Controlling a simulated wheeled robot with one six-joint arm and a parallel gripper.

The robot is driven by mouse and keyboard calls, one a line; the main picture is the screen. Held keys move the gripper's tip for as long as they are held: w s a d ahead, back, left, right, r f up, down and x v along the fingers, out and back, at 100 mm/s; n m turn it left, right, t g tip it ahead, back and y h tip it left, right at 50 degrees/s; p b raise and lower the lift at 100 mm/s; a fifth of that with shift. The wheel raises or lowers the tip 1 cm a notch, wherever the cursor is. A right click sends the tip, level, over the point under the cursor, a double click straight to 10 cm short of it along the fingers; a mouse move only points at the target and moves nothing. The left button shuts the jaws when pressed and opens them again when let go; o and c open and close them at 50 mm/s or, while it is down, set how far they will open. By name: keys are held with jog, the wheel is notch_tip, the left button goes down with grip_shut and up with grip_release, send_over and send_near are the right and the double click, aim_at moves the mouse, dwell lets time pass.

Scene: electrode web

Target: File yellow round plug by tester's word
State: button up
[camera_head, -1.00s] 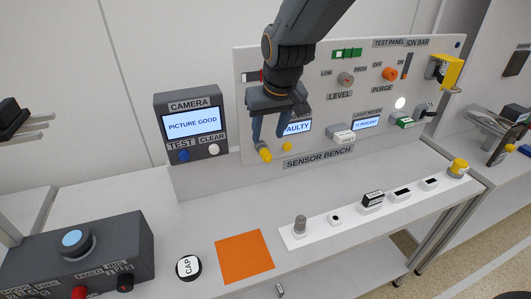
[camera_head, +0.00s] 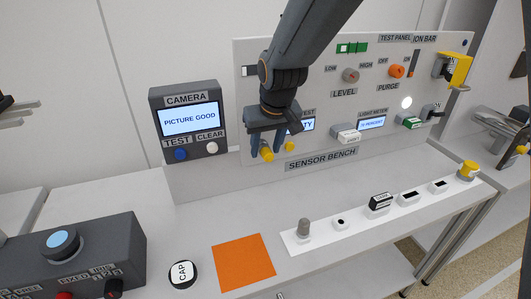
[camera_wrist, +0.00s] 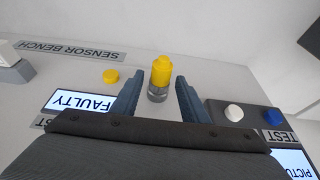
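A yellow round plug (camera_head: 266,153) with a grey metal collar stands out from the sensor bench panel. In the wrist view the plug (camera_wrist: 161,72) lies between the two blue fingers of my gripper (camera_wrist: 157,92), with a gap on each side. My gripper (camera_head: 268,148) is open. The tester screen (camera_wrist: 80,102) reads FAULTY in the wrist view; my gripper partly covers it in the head view. A small yellow round button (camera_wrist: 110,76) sits beside the plug on the panel.
A white strip (camera_head: 322,234) on the bench holds a grey round plug (camera_head: 304,228), a black block (camera_head: 380,202) and a yellow-topped piece (camera_head: 467,170). An orange mat (camera_head: 244,262), a CAP disc (camera_head: 183,272) and a camera box (camera_head: 188,90) reading PICTURE GOOD are nearby.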

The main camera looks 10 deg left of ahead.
aim_at(270, 157)
grip_shut()
jog(key=shift+s+d+p, duration=0.3)
jog(key=shift+s+d, duration=0.05)
jog(key=shift+s, duration=0.3)
dwell(0.5)
jog(key=shift+s+d+p, duration=0.2)
jog(key=shift+s+d, duration=0.05)
jog(key=shift+s, duration=0.3)
jog(key=shift+s+d+p, duration=0.15)
jog(key=shift+s+d, duration=0.1)
jog(key=shift+s, duration=0.3)
